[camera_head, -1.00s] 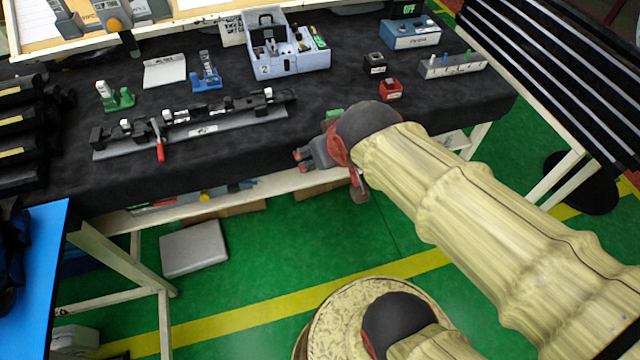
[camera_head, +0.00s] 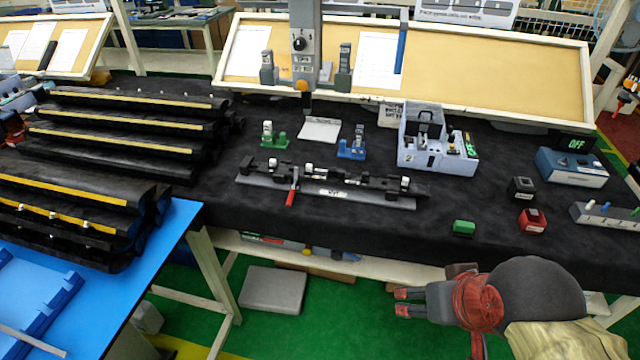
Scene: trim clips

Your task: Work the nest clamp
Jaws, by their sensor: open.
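The nest (camera_head: 335,191) is a long grey rail with black blocks and white studs, lying on the black-covered table. Its clamp shows as a lever with a red handle (camera_head: 291,194) near the left part of the rail, hanging toward the table's front edge. My gripper (camera_head: 402,302) is at the lower right, in front of the table edge, well apart from the clamp, its red-tipped fingers pointing left. It is open and nothing shows between the fingers.
A green block (camera_head: 463,228), a red block (camera_head: 532,220) and a black block (camera_head: 521,188) sit on the table's right part. A blue-grey box (camera_head: 438,152) stands behind the nest.

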